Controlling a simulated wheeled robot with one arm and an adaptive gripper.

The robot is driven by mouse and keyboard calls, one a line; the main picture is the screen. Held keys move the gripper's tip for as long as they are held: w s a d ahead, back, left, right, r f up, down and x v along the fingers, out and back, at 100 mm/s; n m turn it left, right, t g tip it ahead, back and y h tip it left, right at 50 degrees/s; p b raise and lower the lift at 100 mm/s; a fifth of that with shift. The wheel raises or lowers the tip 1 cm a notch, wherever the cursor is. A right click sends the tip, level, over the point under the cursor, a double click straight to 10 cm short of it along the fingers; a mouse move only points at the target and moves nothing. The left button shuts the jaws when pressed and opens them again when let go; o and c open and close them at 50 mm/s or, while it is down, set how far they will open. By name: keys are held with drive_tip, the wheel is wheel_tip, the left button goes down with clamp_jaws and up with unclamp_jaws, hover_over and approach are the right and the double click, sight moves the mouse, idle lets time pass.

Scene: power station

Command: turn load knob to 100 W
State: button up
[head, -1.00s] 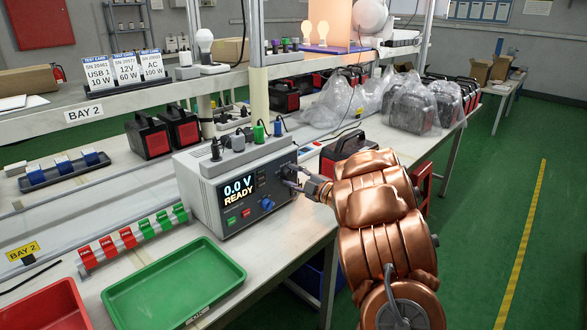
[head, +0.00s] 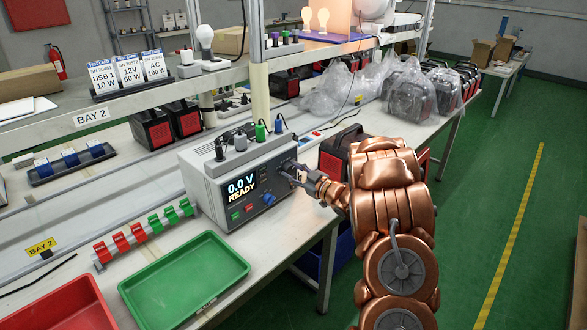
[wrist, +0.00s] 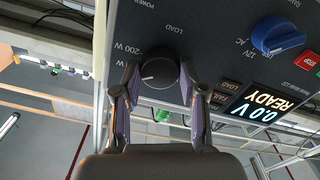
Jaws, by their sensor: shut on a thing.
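The black load knob (wrist: 160,72) is on the grey front panel of the test unit (head: 240,180), under the word LOAD, with a 200 W mark beside it. In the wrist view the panel appears upside down, and a pale pointer line shows on the knob's lower left. My gripper (wrist: 159,80) has one finger on each side of the knob and is shut on it. In the head view my gripper (head: 290,174) is at the right of the panel and hides the knob. The display (head: 242,188) reads 0.0 V READY.
A blue selector knob (head: 268,199) is on the same panel, also large in the wrist view (wrist: 278,36). A green tray (head: 185,280) and a red tray (head: 65,308) lie in front. A black and red power unit (head: 335,150) stands behind my arm.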

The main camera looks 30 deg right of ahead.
idle(0.3)
drive_tip(key=o, duration=1.1)
drive_tip(key=shift+o, duration=0.2)
drive_tip(key=v, duration=1.2)
